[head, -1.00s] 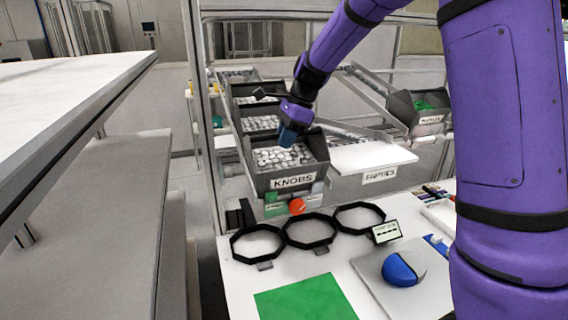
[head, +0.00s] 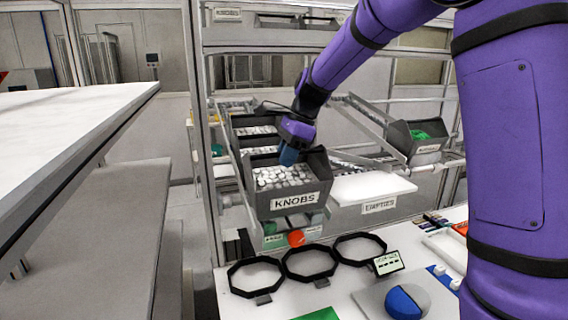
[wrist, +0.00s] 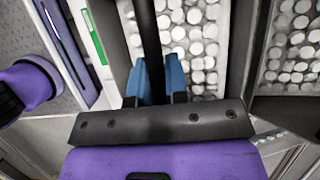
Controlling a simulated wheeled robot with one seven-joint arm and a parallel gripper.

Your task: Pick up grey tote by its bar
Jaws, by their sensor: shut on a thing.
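The grey tote (head: 318,190) with the KNOBS label is full of white round knobs in the head view. Its grey wall shows in the wrist view (wrist: 238,45). My gripper (head: 289,157) reaches down into the tote from above. In the wrist view, its blue fingers (wrist: 158,80) are shut on the dark bar (wrist: 150,35) that crosses over the knobs. The tote looks roughly level and slightly raised at the front of its sloped rack. The bar is mostly hidden by my gripper in the head view.
More totes of knobs stand right behind on the same rack. A white EMPTIES shelf (head: 365,188) is close on the right, with a tote of green parts (head: 425,145) beyond. Below are black octagonal rings (head: 255,278) on a white table. Rack posts (head: 200,150) stand left.

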